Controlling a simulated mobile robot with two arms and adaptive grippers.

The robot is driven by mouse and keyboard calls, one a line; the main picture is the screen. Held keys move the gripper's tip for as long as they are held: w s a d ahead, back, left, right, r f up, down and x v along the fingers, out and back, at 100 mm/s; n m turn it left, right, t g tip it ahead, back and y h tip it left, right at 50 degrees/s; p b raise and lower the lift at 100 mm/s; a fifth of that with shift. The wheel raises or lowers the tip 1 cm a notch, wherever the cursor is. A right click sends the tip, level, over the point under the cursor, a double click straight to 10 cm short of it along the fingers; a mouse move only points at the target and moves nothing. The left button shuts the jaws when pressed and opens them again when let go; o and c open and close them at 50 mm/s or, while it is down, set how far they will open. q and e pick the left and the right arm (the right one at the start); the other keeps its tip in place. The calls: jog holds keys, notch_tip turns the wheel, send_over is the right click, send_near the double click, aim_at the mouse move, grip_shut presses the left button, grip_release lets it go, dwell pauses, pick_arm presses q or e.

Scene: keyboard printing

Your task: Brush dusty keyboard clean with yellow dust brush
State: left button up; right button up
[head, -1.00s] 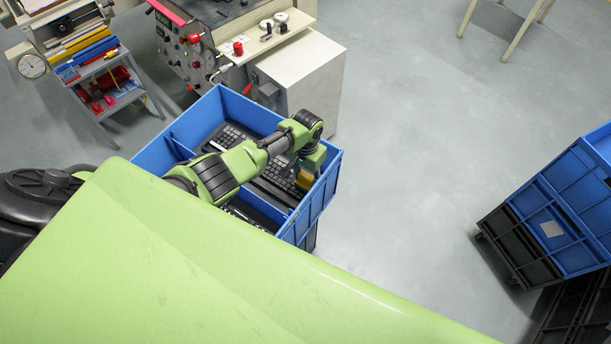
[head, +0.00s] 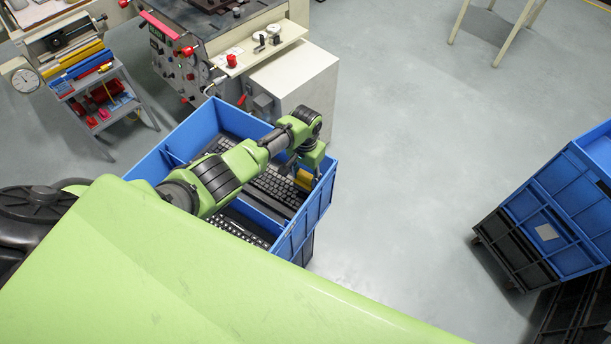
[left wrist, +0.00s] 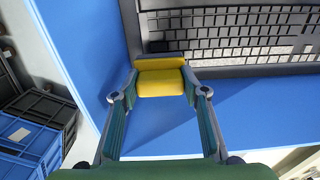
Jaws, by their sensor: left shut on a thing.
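A blue crate (head: 318,208) holds several black keyboards. One dark keyboard (head: 272,187) lies under my left arm, and a keyboard (left wrist: 235,32) fills the top right of the left wrist view, with a pale grey, dusty-looking strip near its lower edge. My left gripper (head: 307,168) is inside the crate's right end, shut on the yellow dust brush (head: 303,179). In the left wrist view the brush (left wrist: 160,84) sits between the fingertips, beside the keyboard's left end. Its bristles are hidden, so I cannot tell whether it touches the keys. My right gripper is not in view.
A grey machine (head: 297,78) stands close behind the crate. A stepped shelf with tools (head: 105,95) is at the upper left. Another blue crate (head: 548,205) stands on a stack at the right. Open grey floor (head: 420,150) lies between.

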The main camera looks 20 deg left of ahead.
pick_arm(q)
notch_tip(320, 180, up, 6)
jog(key=p, duration=0.4)
jog(key=shift+f, duration=0.1)
jog(key=shift+r+b, duration=0.25)
jog(key=shift+b, duration=0.05)
notch_tip(320, 180, up, 8)
jog(key=shift+f, duration=0.25)
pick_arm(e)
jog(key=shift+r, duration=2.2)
pick_arm(q)
jog(key=d+r+n+b, duration=0.1)
jog(key=d+r+b, duration=0.25)
jog(key=r, duration=0.25)
jog(key=d+r+b, duration=0.2)
jog(key=r+b, duration=0.2)
jog(key=r, duration=0.1)
jog(key=s+b, duration=0.7)
jog(key=s, duration=1.1)
jog(key=shift+s+a+r+n, duration=0.2)
jog(key=shift+s+r+n, duration=0.1)
jog(key=shift+s, duration=0.1)
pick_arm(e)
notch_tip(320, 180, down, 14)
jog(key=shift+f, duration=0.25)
